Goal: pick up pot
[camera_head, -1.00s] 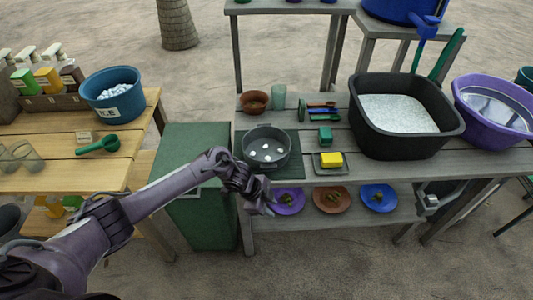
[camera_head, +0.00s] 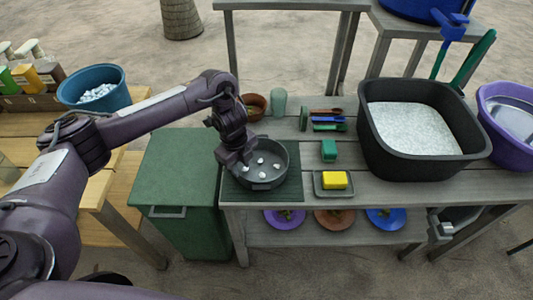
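The pot (camera_head: 279,177) is a round dark grey pan with several small white pieces inside. It stands on a dark green mat (camera_head: 293,190) at the left end of the grey bench. My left gripper (camera_head: 231,160) points down at the left rim of the pot, close to it or touching it. The gripper hides the pot's left side. Its fingers are too dark and small to tell whether they are open or shut. My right gripper is not in view.
A brown bowl (camera_head: 252,106) and a green cup (camera_head: 279,101) stand behind the pot. A yellow sponge (camera_head: 335,180) on a tray and a green block (camera_head: 328,151) are right of it. A black basin (camera_head: 373,153) stands farther right. A green bin (camera_head: 180,170) is at left.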

